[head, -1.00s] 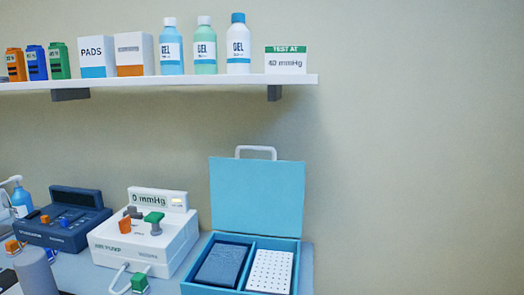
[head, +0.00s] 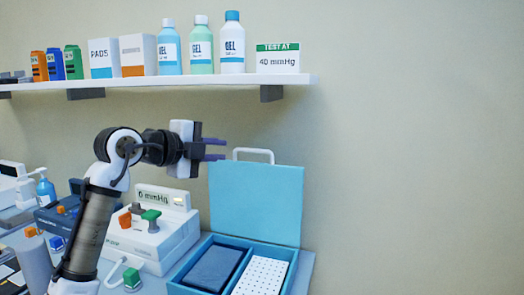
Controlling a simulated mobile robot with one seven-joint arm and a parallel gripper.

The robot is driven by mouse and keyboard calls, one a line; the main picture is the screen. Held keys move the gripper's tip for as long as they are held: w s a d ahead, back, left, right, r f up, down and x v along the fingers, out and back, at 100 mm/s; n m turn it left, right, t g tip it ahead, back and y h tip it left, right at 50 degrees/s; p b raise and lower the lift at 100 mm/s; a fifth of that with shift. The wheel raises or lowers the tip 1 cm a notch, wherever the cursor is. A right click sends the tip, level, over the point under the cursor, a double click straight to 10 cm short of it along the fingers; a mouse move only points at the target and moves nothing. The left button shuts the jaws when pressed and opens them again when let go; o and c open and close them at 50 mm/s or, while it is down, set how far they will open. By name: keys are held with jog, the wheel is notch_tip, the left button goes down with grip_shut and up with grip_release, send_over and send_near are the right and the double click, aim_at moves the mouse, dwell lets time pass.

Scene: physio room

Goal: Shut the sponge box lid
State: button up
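The sponge box (head: 232,240) is blue and stands at the right end of the counter. Its lid (head: 256,205) is up, standing about vertical at the back, with a white handle (head: 253,151) on its top edge. Inside are a dark blue sponge block (head: 214,267) and a white dotted block (head: 261,277) in separate compartments. My gripper (head: 222,149) is above and left of the lid, near the handle in the picture. Its two purple fingers point right and are apart, with nothing seen between them. I cannot tell its depth relative to the lid.
A white air pump (head: 165,249) with orange and green knobs stands left of the box, partly behind my arm. A shelf (head: 200,84) with bottles and boxes hangs above. The wall space right of the lid is clear.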

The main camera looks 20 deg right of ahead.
aim_at(249, 151)
jog(key=p+x, duration=0.2)
jog(key=x, duration=1.1)
jog(key=shift+w+d+f+p, duration=0.1)
jog(key=shift+w+d+p, duration=0.1)
jog(key=shift+p, duration=0.2)
grip_shut()
